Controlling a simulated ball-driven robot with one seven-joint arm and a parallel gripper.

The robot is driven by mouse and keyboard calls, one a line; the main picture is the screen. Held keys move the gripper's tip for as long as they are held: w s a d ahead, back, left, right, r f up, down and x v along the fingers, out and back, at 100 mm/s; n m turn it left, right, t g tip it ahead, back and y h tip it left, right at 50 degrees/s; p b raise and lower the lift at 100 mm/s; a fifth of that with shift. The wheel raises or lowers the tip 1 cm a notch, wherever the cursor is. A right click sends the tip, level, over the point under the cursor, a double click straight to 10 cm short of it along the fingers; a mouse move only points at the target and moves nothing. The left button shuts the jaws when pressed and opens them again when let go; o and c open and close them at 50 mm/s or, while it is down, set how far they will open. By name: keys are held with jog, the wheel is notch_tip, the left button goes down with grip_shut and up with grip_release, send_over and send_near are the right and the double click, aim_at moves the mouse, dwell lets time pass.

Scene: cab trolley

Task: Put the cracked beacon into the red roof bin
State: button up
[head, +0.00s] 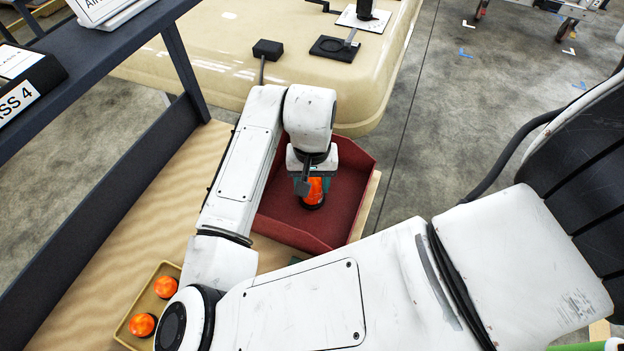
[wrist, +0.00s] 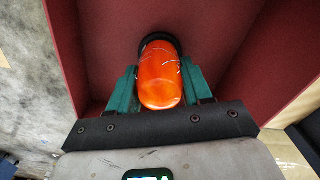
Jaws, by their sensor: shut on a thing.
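The cracked beacon (head: 314,191) is an orange dome on a black base. Pale crack lines show on its dome in the wrist view (wrist: 160,80). My gripper (head: 307,187) is shut on it, with teal fingers on both sides of the dome in the wrist view (wrist: 159,90). The red roof bin (head: 343,211) is an open tray on the wooden surface. The beacon is over the inside of the bin, black base toward the floor; I cannot tell whether it touches the floor. The bin's red walls also surround it in the wrist view (wrist: 235,40).
A tan tray (head: 128,325) with two orange beacons (head: 166,287) sits at the lower left, partly hidden by my arm. A dark shelf frame (head: 100,190) runs along the left. A cream cab roof (head: 220,45) with black fittings lies beyond the bin.

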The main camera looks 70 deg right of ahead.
jog(key=shift+f, duration=0.15)
jog(key=o, duration=1.2)
jog(key=shift+c, duration=0.2)
notch_tip(320, 180, up, 12)
jog(key=shift+r, duration=0.2)
